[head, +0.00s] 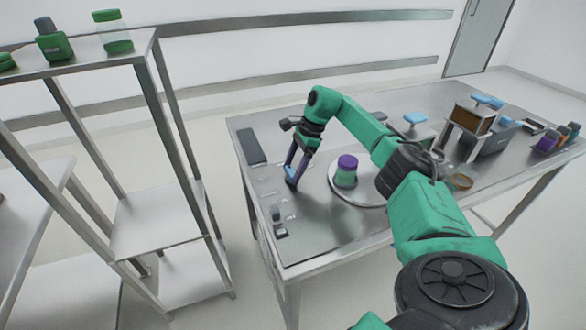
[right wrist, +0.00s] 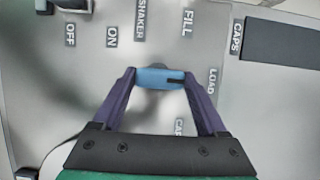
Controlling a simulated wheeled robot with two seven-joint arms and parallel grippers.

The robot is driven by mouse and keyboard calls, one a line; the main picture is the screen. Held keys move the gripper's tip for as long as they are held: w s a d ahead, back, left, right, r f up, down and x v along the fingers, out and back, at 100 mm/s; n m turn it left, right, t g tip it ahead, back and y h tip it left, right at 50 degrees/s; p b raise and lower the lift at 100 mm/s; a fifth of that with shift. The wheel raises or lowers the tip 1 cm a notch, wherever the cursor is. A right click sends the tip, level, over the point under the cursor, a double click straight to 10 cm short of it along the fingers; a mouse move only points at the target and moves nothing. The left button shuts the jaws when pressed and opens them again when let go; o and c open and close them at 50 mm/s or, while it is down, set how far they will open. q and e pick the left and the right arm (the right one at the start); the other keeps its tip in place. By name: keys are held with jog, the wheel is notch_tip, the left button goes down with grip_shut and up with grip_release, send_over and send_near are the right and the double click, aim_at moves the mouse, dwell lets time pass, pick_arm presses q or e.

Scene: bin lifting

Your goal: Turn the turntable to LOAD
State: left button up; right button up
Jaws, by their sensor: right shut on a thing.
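My right gripper (head: 291,178) reaches down to the near-left part of the steel table. In the right wrist view its purple fingers (right wrist: 160,80) are shut on a blue knob (right wrist: 158,77). A dark mark on the knob points right, towards the LOAD label (right wrist: 213,81). A FILL label (right wrist: 187,22) lies beyond the knob, and another label, partly hidden, lies nearer. The round turntable plate (head: 345,195) lies right of the gripper, partly hidden by my right arm. A jar with a purple lid and green body (head: 346,172) stands on it. My left gripper is not in view.
A dark pad (head: 251,146) lies at the table's left edge, by the CAPS label (right wrist: 236,37). Boxes and colored bins (head: 556,138) stand on the right. A shelf rack (head: 165,215) with green-lidded jars stands left of the table.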

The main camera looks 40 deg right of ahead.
jog(key=shift+w+r, duration=0.1)
jog(key=shift+r, duration=0.05)
jog(key=o, duration=1.3)
jog(key=shift+d+r, duration=0.2)
jog(key=shift+r, duration=0.05)
jog(key=v, duration=1.4)
jog(key=shift+p, duration=0.35)
jog(key=shift+f, duration=0.1)
